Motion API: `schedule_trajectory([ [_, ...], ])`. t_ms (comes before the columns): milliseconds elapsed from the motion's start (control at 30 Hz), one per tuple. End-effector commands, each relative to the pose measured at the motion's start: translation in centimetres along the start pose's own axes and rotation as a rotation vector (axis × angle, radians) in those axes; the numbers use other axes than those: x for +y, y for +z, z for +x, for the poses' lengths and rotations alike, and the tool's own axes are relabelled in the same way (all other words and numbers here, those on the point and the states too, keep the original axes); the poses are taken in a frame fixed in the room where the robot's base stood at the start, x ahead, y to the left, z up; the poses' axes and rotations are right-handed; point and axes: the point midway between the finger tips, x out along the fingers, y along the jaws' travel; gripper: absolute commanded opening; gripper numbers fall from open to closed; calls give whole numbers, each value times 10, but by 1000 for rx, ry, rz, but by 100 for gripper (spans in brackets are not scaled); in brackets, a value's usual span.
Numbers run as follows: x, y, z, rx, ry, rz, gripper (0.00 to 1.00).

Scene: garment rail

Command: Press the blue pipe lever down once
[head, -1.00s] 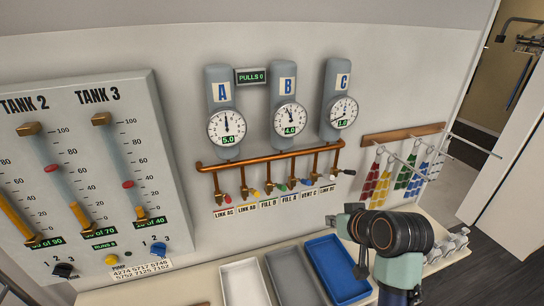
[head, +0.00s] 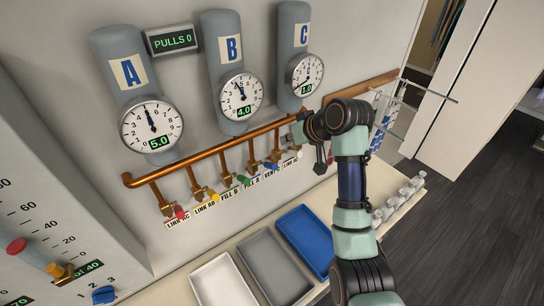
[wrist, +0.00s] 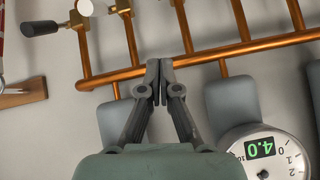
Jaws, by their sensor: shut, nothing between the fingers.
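The blue lever (head: 271,166) sits on a short copper branch below the rail in the head view, above the name labels. I cannot make it out in the wrist view. My gripper (wrist: 160,82) is shut and empty, its fingertips in front of or against the horizontal copper pipe (wrist: 100,78); I cannot tell if they touch.
Red (head: 180,211), yellow (head: 212,194) and green (head: 244,180) levers stand left of the blue one. White (wrist: 86,8) and black (wrist: 40,28) handles show in the wrist view. Gauges hang above. A blue tray (head: 303,240) lies below. The display reads PULLS 0.

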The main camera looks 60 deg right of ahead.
Motion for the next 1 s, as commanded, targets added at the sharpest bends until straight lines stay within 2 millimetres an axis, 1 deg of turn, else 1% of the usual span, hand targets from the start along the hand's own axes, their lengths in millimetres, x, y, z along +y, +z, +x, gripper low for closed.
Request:
schedule_trajectory([
  [167,-2,-1,29,-4,-3,1,0],
  [400,-2,-1,82,-4,-2,0,0],
  [467,-1,0,94,-5,-2,1,0],
  [600,-1,23,99,-3,0,1,0],
  [700,-1,32,102,-1,0,0,0],
  [833,0,38,104,1,0,0,0],
  [1000,0,39,104,1,0,0,0],
])
